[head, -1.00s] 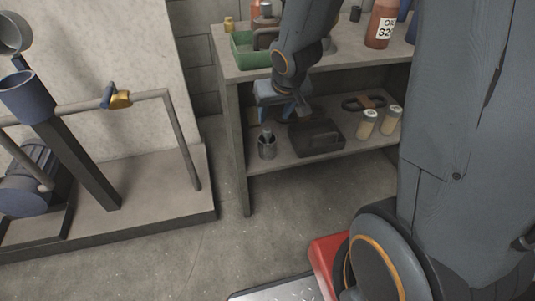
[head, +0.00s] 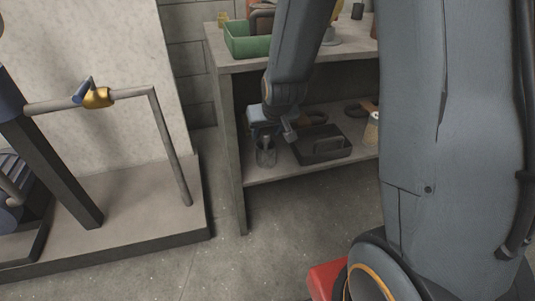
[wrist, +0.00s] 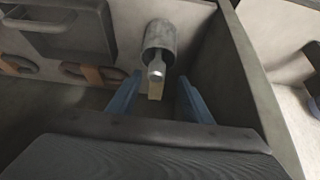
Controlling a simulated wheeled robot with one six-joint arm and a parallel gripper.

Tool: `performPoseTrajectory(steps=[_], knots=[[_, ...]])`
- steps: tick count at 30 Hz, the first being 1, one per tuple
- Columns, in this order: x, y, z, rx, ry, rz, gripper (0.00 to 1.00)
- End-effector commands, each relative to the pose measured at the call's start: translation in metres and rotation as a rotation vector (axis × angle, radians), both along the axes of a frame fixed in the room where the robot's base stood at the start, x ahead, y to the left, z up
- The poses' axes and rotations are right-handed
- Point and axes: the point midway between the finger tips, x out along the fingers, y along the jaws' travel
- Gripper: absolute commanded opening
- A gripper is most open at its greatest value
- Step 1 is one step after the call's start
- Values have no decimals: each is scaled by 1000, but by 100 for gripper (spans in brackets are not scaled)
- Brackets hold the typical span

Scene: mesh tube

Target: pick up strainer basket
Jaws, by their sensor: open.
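The strainer basket (head: 266,157) is a small grey mesh cylinder on the lower shelf, near its left front corner. It stands upright with a thin stem at its top. In the wrist view the basket (wrist: 160,36) shows at upper middle, its stem pointing toward my gripper. My gripper (wrist: 160,78) is open, with its blue fingers on either side of the stem's line and nothing visibly clasped. In the head view my gripper (head: 267,131) is just above the basket, and the arm partly hides the fingers. Whether the fingers touch the basket cannot be told.
A dark tote tray with a handle (head: 321,149) stands right of the basket. The bench's side panel (head: 228,140) is close on the left, and the upper shelf with a green bin (head: 247,41) is overhead.

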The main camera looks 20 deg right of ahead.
Motion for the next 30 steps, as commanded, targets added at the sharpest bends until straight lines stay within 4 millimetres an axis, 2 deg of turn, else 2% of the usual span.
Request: performPoseTrajectory(steps=[10, 18, 26, 30], knots=[[26, -6, -37, 0, 2, 0, 46], [28, -6, -38, -1, 0, 1, 46], [28, -6, -38, -1, 1, 1, 2], [28, -6, -37, -1, 0, 1, 0]])
